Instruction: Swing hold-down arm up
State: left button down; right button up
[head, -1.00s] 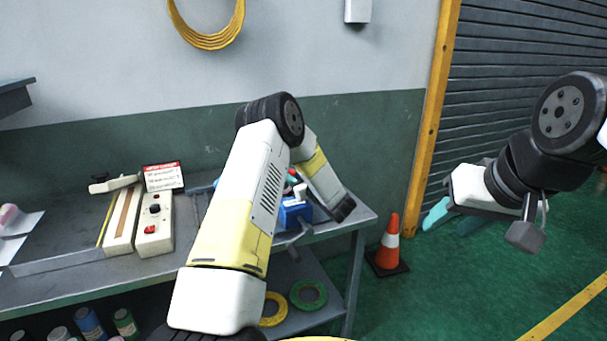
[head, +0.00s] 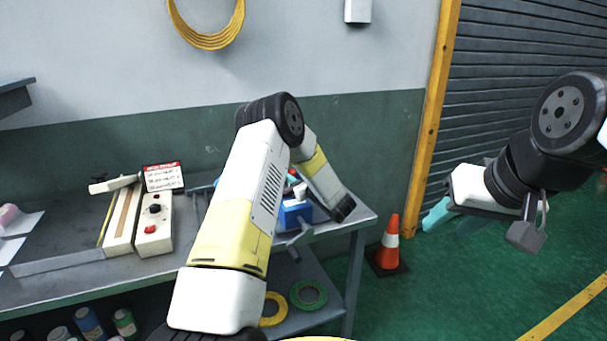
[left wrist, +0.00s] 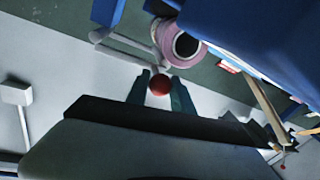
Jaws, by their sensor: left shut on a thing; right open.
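In the left wrist view a red ball knob (left wrist: 160,87) sits between the teal fingers of my left gripper (left wrist: 160,80), which is shut on it. A pale grey bar (left wrist: 125,42) runs beside the knob; it looks like the hold-down arm, though its join to the knob is unclear. In the head view the blue machine (head: 296,214) stands on the bench, partly hidden by my left arm. My right gripper (head: 443,224) is open and empty, off to the right.
The grey bench (head: 60,291) holds a cream control box (head: 154,228) and a red-topped sign card (head: 163,178) at left. An orange cone (head: 390,240) stands right of the bench. Tape rolls (head: 308,295) lie on the lower shelf.

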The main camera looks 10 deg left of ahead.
pick_arm(q)
jog(key=shift+r, duration=0.15)
jog(key=r+m, duration=0.2)
jog(key=m, duration=0.1)
jog(key=d+r+m, duration=0.1)
jog(key=shift+w+d+r+t, duration=0.1)
jog(key=shift+w+r+t, duration=0.1)
jog(key=shift+w+t, duration=0.2)
jog(key=w+d+r+m+t+h, duration=0.1)
jog(key=w+d+r+m, duration=0.1)
jog(key=m, duration=0.7)
jog(key=w+d+r+m+t+h, duration=0.1)
jog(key=w+d+r+m+t, duration=0.1)
jog(key=w+d+m, duration=0.2)
jog(key=shift+w+d+r+m+t, duration=0.2)
jog(key=shift+d+r+m+t, duration=0.15)
jog(key=shift+d+m, duration=1.85)
jog(key=shift+a+m, duration=0.45)
jog(key=shift+m, duration=0.05)
jog(key=c, duration=1.1)
grip_release()
